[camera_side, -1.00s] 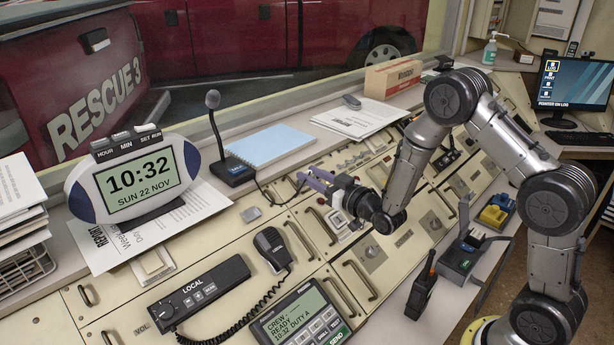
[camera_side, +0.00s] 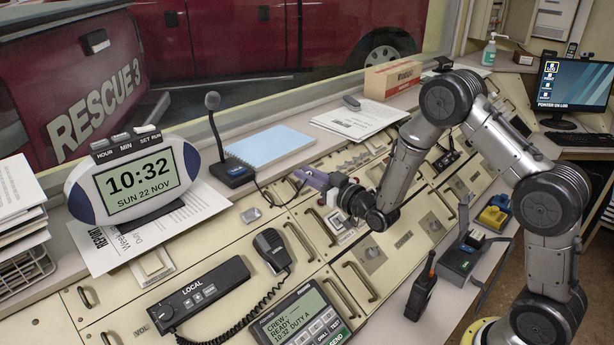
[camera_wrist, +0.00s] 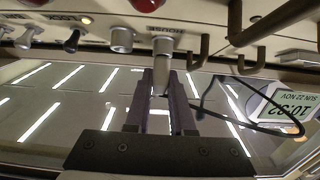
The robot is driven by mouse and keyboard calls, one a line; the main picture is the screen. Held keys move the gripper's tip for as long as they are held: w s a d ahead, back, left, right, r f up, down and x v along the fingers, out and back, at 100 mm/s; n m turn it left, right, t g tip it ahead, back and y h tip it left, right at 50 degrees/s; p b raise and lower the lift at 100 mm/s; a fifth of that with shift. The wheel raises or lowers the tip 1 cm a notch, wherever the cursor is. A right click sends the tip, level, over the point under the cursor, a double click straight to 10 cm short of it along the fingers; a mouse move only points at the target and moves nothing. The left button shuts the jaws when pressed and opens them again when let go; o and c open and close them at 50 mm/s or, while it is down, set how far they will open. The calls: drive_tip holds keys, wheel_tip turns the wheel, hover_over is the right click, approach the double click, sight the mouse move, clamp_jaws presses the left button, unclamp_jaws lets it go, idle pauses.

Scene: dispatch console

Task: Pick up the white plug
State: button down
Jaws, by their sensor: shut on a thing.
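My gripper, with purple fingers, reaches low over the console's sloped panel in the side view (camera_side: 312,180). In the wrist view my gripper (camera_wrist: 162,78) is shut on the white plug (camera_wrist: 163,48), its fingertips on the plug's narrow lower part. The plug's wide end meets the panel under the label "HOUSE"; I cannot tell whether it is still seated there. The plug cannot be made out in the side view.
In the side view a desk microphone (camera_side: 232,172), a clock (camera_side: 135,180) and a blue notebook (camera_side: 270,145) are near.

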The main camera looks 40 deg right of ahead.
drive_tip(key=shift+r, duration=0.1)
drive_tip(key=shift+r, duration=0.6)
wheel_tip(320, 180, up, 2)
drive_tip(key=shift+r, duration=0.25)
drive_tip(key=s+r, duration=0.9)
drive_tip(key=s, duration=0.5)
drive_tip(key=shift+s+a+r, duration=0.2)
drive_tip(key=shift+a+r, duration=0.2)
drive_tip(key=shift+a, duration=0.05)
drive_tip(key=shift+s+r, duration=0.1)
drive_tip(key=shift+r, duration=0.15)
drive_tip(key=shift+s+r, duration=0.2)
drive_tip(key=shift+r, duration=0.05)
